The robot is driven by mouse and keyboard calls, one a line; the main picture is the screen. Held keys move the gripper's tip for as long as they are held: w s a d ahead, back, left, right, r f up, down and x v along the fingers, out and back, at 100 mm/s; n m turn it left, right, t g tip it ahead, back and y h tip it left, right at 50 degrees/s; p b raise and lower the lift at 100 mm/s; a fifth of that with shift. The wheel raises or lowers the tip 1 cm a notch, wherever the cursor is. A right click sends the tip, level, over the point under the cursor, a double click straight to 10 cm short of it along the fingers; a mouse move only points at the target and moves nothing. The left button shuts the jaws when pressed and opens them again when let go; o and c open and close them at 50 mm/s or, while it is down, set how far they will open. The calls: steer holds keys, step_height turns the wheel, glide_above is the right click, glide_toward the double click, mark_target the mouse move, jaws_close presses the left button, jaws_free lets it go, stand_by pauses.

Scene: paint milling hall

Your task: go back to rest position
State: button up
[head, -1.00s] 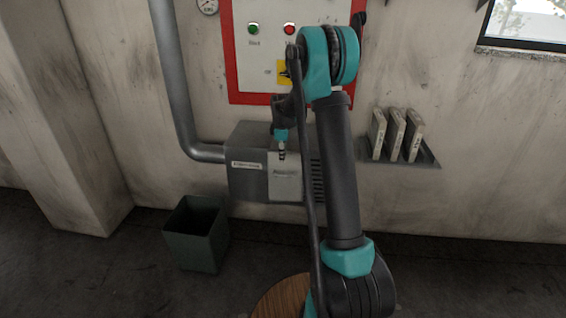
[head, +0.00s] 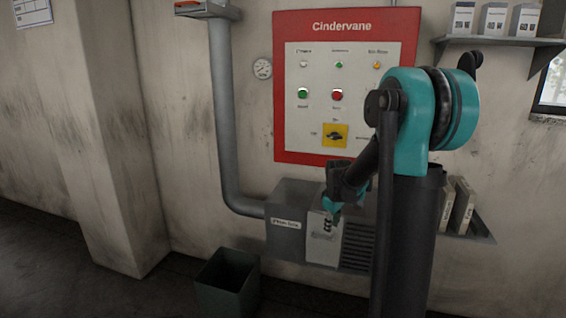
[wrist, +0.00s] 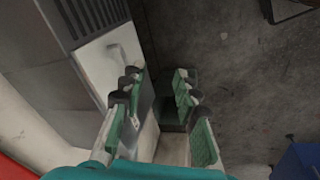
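My gripper (head: 328,226) is in front of the grey box on the wall, by its pale front plate (head: 323,250). In the wrist view my gripper (wrist: 158,82) shows two green-padded fingers standing apart, with nothing held between them. The pale plate (wrist: 97,68) lies to the left of the fingers in that view. My arm is bent, with its teal elbow high at the right of the head view, hiding part of the wall and box.
A red-framed Cindervane panel (head: 283,100) with buttons and a yellow switch is above the grey box (head: 284,247). A dark bin (head: 228,285) stands on the floor below. A pipe (head: 225,120) runs down at left. Shelves (head: 500,41) are at right.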

steer(key=s+f+m, duration=0.2)
steer(key=s+m, duration=0.2)
steer(key=s, duration=0.9)
steer(key=s+f+m+t, duration=0.1)
steer(key=s+f+m, duration=0.2)
steer(key=s, duration=1.1)
steer(key=shift+s+d+m, duration=0.15)
steer(key=shift+s+m, duration=0.1)
steer(key=shift+m, duration=0.95)
steer(key=shift+o, duration=0.5)
steer(key=shift+r, duration=0.1)
